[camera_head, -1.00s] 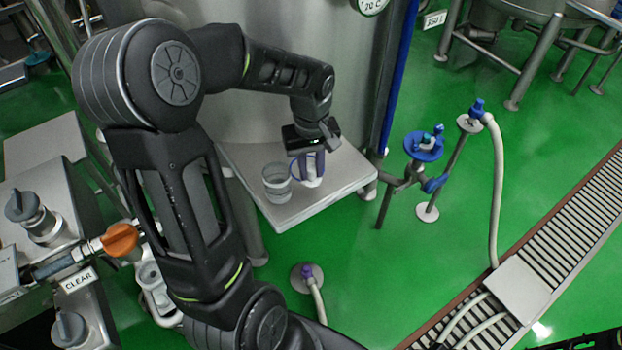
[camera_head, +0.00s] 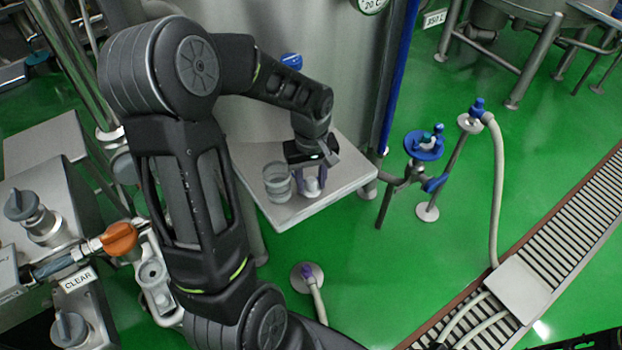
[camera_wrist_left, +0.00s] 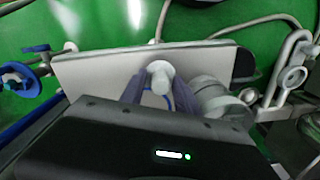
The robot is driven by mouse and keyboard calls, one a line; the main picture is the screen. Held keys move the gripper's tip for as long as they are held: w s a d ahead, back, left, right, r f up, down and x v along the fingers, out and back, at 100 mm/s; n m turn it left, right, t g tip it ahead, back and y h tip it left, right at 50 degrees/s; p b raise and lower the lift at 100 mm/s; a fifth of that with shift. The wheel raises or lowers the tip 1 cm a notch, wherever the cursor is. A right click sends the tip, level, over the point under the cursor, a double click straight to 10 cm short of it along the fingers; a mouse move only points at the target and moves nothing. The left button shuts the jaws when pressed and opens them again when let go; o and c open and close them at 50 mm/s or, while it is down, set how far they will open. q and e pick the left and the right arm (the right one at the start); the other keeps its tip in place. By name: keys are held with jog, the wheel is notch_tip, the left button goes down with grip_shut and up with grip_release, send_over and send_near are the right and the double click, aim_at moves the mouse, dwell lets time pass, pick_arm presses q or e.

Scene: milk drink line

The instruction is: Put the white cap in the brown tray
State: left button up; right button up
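A small white piece, which looks like the white cap (camera_head: 312,186), is at the small steel shelf (camera_head: 335,190). It also shows in the left wrist view as a round white top (camera_wrist_left: 160,72). My left gripper (camera_head: 312,190) points down, with one purple-grey finger on each side of the white piece. The fingers (camera_wrist_left: 159,88) are close to it; I cannot tell whether they press on it. Whether the piece rests on the shelf is unclear. I can make out no brown tray in either view. My right gripper is not in view.
A clear cup (camera_head: 277,182) stands on the shelf, just left of my left gripper. A large steel tank (camera_head: 340,70) rises behind the shelf. A stand with a blue top (camera_head: 424,146) is to the right. Green floor is open beyond.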

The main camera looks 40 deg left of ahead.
aim_at(311, 179)
pick_arm(q)
jog(key=shift+o, duration=0.4)
jog(key=shift+r, duration=0.25)
jog(key=shift+w+r, duration=0.1)
jog(key=shift+r, duration=0.25)
notch_tip(311, 179, up, 11)
dwell(0.5)
